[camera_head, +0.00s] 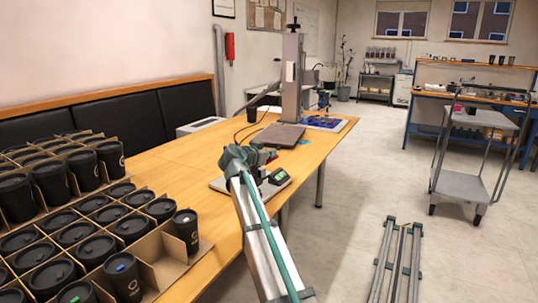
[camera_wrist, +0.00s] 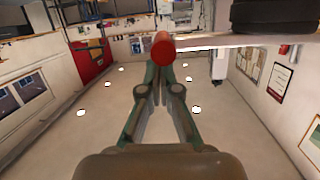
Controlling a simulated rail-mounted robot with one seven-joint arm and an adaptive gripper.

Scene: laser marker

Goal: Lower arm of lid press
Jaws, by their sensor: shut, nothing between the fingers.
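The lid press arm's red handle end (camera_wrist: 163,48) shows in the wrist view, just beyond my fingertips. My gripper (camera_wrist: 159,85) is shut with nothing between its teal fingers; I cannot tell whether it touches the red end. In the head view a small red part (camera_head: 271,155) shows beside my arm's end, low over the table. My arm hides most of the press there. A dark round object (camera_wrist: 272,14), cut off by the frame, is at the upper right of the wrist view; I cannot tell what it is.
Cardboard crates of black lidded cups (camera_head: 68,235) fill the left of the wooden table (camera_head: 165,160). A small device with a green display (camera_head: 278,176) is near the right edge. A tall grey column (camera_head: 292,75) and a dark plate (camera_head: 277,137) stand farther back. A grey trolley (camera_head: 470,185) is right.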

